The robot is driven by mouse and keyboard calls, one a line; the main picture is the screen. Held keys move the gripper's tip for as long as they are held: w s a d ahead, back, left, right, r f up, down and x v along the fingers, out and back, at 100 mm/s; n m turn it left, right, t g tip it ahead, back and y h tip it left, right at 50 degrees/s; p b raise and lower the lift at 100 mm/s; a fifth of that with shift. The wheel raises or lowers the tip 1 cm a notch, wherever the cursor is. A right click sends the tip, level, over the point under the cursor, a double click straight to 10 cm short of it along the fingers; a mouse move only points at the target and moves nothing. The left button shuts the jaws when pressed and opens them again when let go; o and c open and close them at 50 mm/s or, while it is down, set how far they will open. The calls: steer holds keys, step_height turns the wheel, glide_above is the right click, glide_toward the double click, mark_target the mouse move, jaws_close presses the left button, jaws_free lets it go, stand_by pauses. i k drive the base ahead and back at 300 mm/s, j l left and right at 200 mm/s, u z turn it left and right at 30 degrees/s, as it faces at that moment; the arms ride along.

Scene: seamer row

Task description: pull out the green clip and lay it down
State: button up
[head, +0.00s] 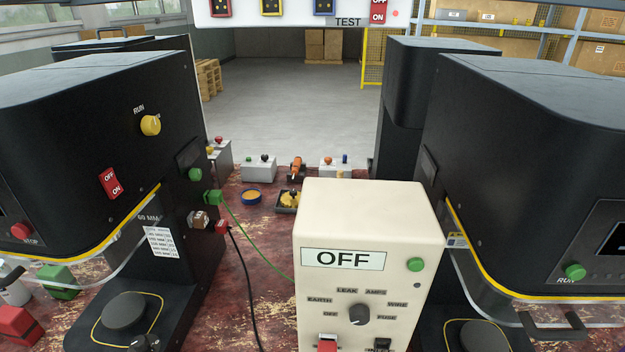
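The green clip (212,197) sits at the right side of the left black machine (85,155), just below a round green button (195,174). A thin green lead (250,241) runs from it down to the right and passes behind the cream tester box (368,225). I cannot tell how deep the clip is seated. Below it are a red clip (221,227) with a black lead and a small brownish block (199,220). The tester's display reads OFF. My gripper is not in view.
Another black machine (530,160) stands at the right. A white panel hangs at the top.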

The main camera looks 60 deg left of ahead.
mark_target(214, 197)
steer(key=u, duration=2.8)
steer(key=i+l, duration=0.1)
steer(key=l, duration=0.3)
steer(key=i+l, duration=0.1)
steer(key=l, duration=0.25)
steer(key=i+l, duration=0.15)
steer(key=l, duration=0.25)
steer(key=i+l, duration=0.1)
steer(key=l, duration=0.3)
